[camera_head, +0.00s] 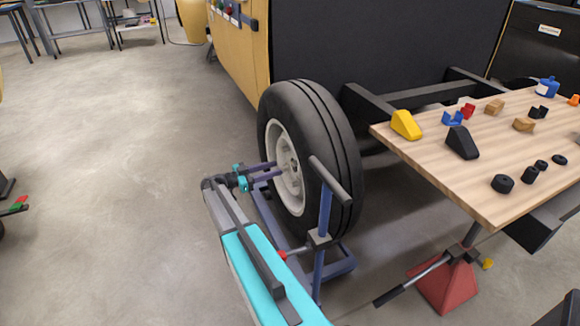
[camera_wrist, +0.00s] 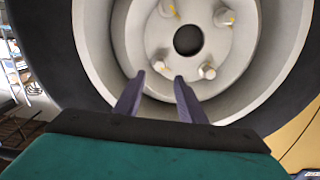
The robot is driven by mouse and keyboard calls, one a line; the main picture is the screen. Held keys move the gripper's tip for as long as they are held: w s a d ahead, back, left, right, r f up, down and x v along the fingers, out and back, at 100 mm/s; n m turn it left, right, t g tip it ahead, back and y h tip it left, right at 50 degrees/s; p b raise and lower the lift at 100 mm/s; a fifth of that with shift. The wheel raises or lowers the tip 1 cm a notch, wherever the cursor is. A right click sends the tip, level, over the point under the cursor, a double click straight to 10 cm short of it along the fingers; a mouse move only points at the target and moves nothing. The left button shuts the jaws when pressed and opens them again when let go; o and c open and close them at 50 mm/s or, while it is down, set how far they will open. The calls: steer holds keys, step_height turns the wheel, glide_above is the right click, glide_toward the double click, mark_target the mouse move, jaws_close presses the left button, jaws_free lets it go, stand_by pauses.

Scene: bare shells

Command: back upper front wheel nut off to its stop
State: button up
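The wheel (camera_head: 338,150) stands upright, a black tyre on a pale rim (camera_head: 290,165). In the wrist view its hub face (camera_wrist: 190,40) fills the middle, with a dark centre hole and several pale nuts with yellow marks. One nut (camera_wrist: 161,62) is just beyond my fingertips, roughly in line with the gap between them; another nut (camera_wrist: 207,71) is right of them. Two more nuts show higher, at left (camera_wrist: 168,10) and right (camera_wrist: 224,18). I cannot tell which is the upper front one. My gripper (camera_wrist: 159,77) is open and empty; it also shows at the hub in the head view (camera_head: 272,170).
A blue wheel stand (camera_head: 322,240) with an upright post is beside the tyre. A wooden table (camera_head: 440,170) with a yellow wedge (camera_head: 405,125) and several small parts is at the right. A red jack stand (camera_head: 447,287) is below it.

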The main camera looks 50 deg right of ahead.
steer(key=b+x, duration=0.1)
steer(key=x, duration=0.7)
steer(key=shift+d, duration=0.2)
steer(key=shift+s, duration=0.1)
jaws_close()
